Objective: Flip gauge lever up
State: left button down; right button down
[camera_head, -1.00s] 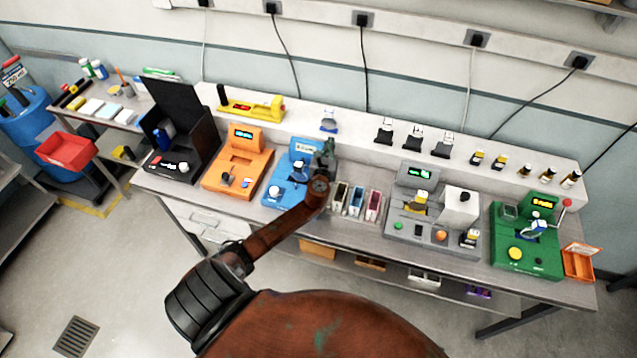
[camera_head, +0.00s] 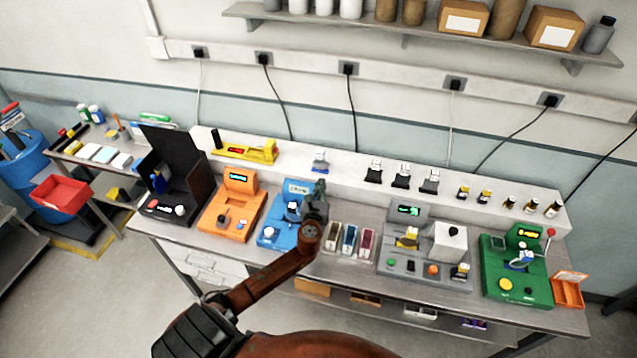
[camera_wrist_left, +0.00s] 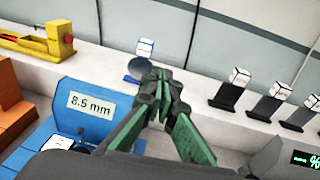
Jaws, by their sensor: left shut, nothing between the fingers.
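The blue gauge (camera_head: 277,235) stands on the bench left of the middle. Its upright panel reads 8.5 mm (camera_wrist_left: 90,106) in the left wrist view. My left gripper (camera_head: 320,186) is beside the right side of this panel, fingers pointing toward the back ledge. In the left wrist view its fingertips (camera_wrist_left: 157,74) are together, with nothing held. A dark round disc (camera_wrist_left: 138,68) shows right by the fingertips; I cannot tell whether it is the lever's end or whether they touch. The gripper hides part of the gauge's right side. My right gripper is not in view.
An orange device (camera_head: 228,218) stands left of the gauge. Small coloured slides (camera_head: 349,240) sit to its right, then a grey device (camera_head: 405,262) and a green device (camera_head: 515,280) with a red-tipped lever. The back ledge (camera_head: 335,172) carries a yellow tool (camera_head: 245,151) and small stands.

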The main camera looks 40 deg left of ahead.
pick_arm(q)
jog(key=s+r, duration=0.1)
jog(key=s+d+r, duration=0.2)
jog(key=r, duration=0.1)
jog(key=shift+s+r, duration=0.1)
jog(key=shift+s, duration=0.05)
dwell(0.4)
